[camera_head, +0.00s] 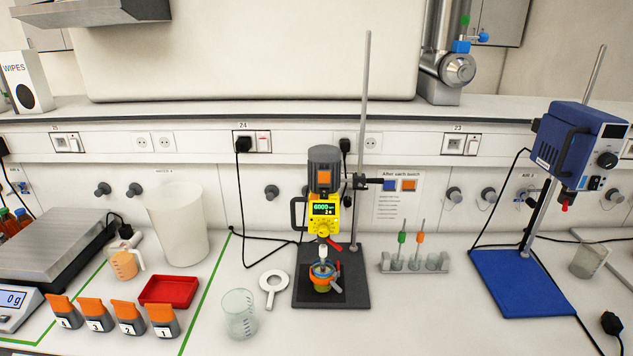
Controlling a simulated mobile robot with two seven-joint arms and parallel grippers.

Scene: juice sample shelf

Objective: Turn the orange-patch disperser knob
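The disperser (325,183) with an orange patch (324,178) on its dark grey top stands mid-bench, clamped to a tall rod (361,130). Its yellow front carries a lit green display (324,209) that reads 6000. A small yellow knob (323,230) sits below the display; its exact setting is too small to read. Under the disperser, a vessel (322,276) with blue and orange-red parts stands on the dark base plate (350,292). Neither of my grippers is in view.
A rack (414,262) with green and orange-marked tools stands right. A blue stirrer (578,140) is far right, a red tray (169,291) left. Bench front between beaker and blue base is clear.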

